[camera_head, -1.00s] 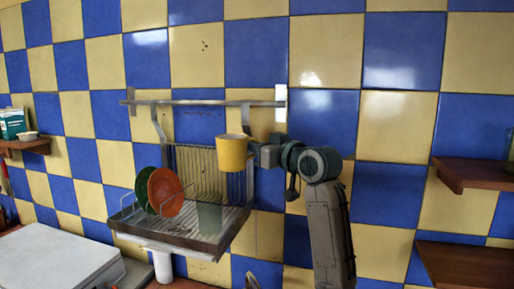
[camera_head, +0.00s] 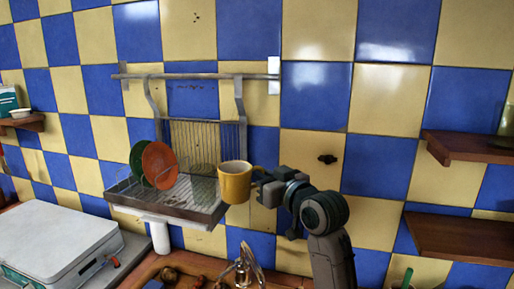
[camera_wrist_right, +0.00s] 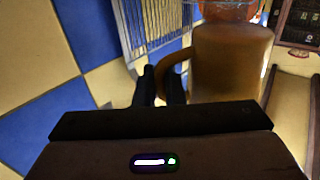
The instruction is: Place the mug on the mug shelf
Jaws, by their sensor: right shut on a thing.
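A yellow mug (camera_head: 235,182) is held in the air at the front right corner of the dish rack. My right gripper (camera_head: 262,183) is to the right of the mug and shut on its handle. In the right wrist view the dark fingers (camera_wrist_right: 160,88) close around the handle of the mug (camera_wrist_right: 232,65). The mug looks upright in the head view. Two wooden shelves, an upper one (camera_head: 470,148) and a lower one (camera_head: 462,239), are on the wall at the right; which shelf is the mug shelf cannot be told. My left gripper is not in view.
The wall-hung dish rack (camera_head: 175,206) holds a green plate (camera_head: 137,158) and an orange plate (camera_head: 159,165). A rail (camera_head: 195,76) runs above it. A faucet (camera_head: 243,262) stands below. A white box-like appliance (camera_head: 55,240) is at lower left. The tiled wall between rack and shelves looks mostly clear.

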